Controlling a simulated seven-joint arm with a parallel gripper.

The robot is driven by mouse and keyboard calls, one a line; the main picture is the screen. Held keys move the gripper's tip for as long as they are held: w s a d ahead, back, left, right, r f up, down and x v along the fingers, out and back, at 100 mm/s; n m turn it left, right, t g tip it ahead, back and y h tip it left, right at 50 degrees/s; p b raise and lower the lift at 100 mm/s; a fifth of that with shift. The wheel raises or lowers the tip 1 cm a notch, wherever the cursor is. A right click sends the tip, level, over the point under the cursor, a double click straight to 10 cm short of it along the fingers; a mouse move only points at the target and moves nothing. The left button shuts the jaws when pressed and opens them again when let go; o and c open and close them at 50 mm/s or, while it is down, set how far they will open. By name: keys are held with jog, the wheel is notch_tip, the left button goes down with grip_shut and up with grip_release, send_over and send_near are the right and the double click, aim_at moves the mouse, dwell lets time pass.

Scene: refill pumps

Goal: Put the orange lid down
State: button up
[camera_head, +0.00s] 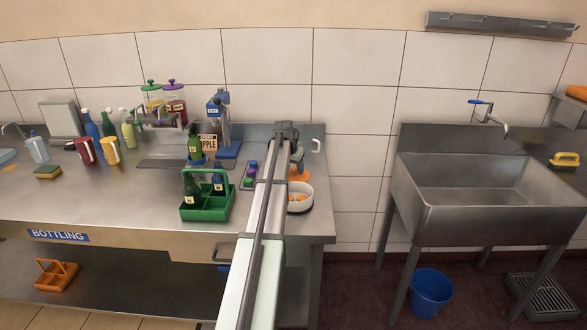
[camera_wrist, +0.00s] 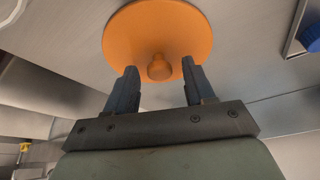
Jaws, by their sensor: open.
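The orange lid (camera_wrist: 150,30) is a round disc with a small knob (camera_wrist: 159,68) at its middle. It appears to lie flat on the steel counter (camera_head: 120,200). In the head view, a sliver of the lid (camera_head: 301,176) shows behind my arm, at the back right of the counter. My gripper (camera_wrist: 159,70) is open, with one finger on each side of the knob and a gap on both sides. In the head view, my gripper (camera_head: 297,155) is small and partly hidden by my own arm.
A white bowl (camera_head: 306,204) with orange pieces stands just in front of the lid. The sink (camera_head: 470,205) is at right.

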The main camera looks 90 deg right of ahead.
jog(key=v, duration=1.2)
jog(key=shift+r, duration=0.15)
